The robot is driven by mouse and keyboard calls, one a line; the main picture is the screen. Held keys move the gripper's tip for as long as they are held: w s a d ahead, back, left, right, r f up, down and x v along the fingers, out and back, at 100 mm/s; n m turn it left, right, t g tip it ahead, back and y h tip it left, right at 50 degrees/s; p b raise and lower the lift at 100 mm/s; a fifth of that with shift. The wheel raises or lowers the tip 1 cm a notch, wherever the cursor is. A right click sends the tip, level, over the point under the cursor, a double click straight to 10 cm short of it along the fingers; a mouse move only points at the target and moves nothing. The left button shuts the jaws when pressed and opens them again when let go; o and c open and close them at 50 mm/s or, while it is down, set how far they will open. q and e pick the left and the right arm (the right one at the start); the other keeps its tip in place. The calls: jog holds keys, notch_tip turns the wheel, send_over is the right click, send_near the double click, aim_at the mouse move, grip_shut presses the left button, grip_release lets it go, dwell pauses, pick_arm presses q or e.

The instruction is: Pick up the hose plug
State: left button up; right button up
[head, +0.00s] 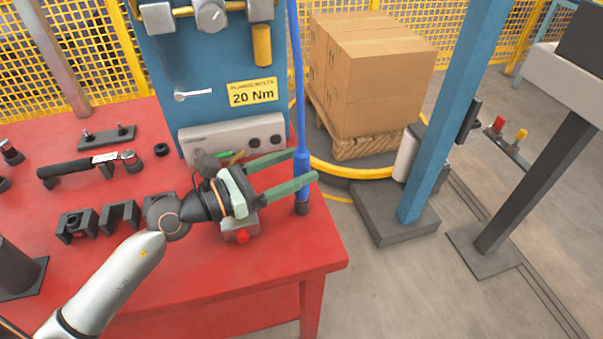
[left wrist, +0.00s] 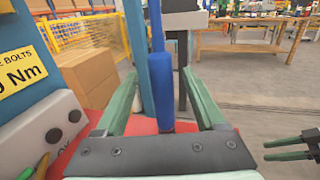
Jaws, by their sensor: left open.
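The hose plug (head: 302,163) is a thick blue cylinder with a dark lower end. The lower finger crosses in front of the plug in the head view. In the left wrist view the plug (left wrist: 185,98) stands between the spread fingers, closer to the right one, with no clear contact. My right gripper (left wrist: 283,149) shows at the right edge of the left wrist view, its fingers apart and empty.
The red table (head: 200,285) carries a blue panel (head: 180,60), a grey box (head: 225,137) and black tools and brackets. A blue post (head: 450,110) stands to the right. Cartons (head: 370,70) on a pallet stand behind.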

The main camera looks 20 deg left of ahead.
pick_arm(q)
jog(key=x, duration=0.5)
jog(key=shift+s+f, duration=0.1)
jog(key=shift+f, duration=0.25)
jog(key=shift+c, duration=0.3)
grip_shut()
